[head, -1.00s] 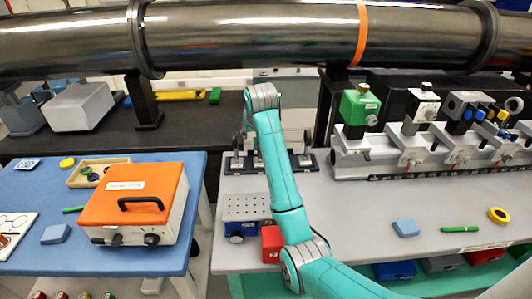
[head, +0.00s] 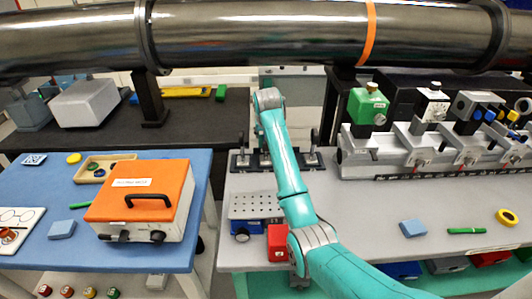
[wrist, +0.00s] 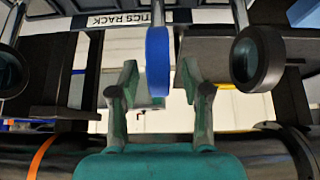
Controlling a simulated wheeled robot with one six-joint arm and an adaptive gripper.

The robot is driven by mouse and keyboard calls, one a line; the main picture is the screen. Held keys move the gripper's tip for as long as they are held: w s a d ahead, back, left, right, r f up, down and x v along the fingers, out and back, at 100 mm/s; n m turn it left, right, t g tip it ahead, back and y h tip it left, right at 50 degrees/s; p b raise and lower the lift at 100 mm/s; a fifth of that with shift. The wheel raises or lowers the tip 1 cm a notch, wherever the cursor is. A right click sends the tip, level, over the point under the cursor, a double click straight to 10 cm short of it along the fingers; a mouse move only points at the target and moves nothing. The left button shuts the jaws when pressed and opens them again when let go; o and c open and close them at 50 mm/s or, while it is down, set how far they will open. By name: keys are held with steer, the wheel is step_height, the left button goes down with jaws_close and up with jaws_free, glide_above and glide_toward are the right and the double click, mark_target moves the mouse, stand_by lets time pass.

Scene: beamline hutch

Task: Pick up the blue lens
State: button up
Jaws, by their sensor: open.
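The blue lens (wrist: 158,62) shows edge-on in the wrist view, as a narrow upright disc at the picture's middle. My gripper (wrist: 158,80) is open, with one finger on each side of the lens's lower part and a visible gap on both sides. It does not appear to touch the lens. In the head view my teal arm reaches over the optics rack (head: 240,160) and hides the blue lens and my fingers.
Two dark round lenses stand on either side in the wrist view, one left (wrist: 12,72) and one right (wrist: 257,60). An orange-topped box (head: 165,185) sits on the blue table. A large pipe (head: 260,35) crosses above. Rail-mounted optics (head: 400,155) stand right.

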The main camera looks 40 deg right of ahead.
steer(key=shift+x, duration=0.9)
jaws_close()
steer(key=shift+r, duration=0.1)
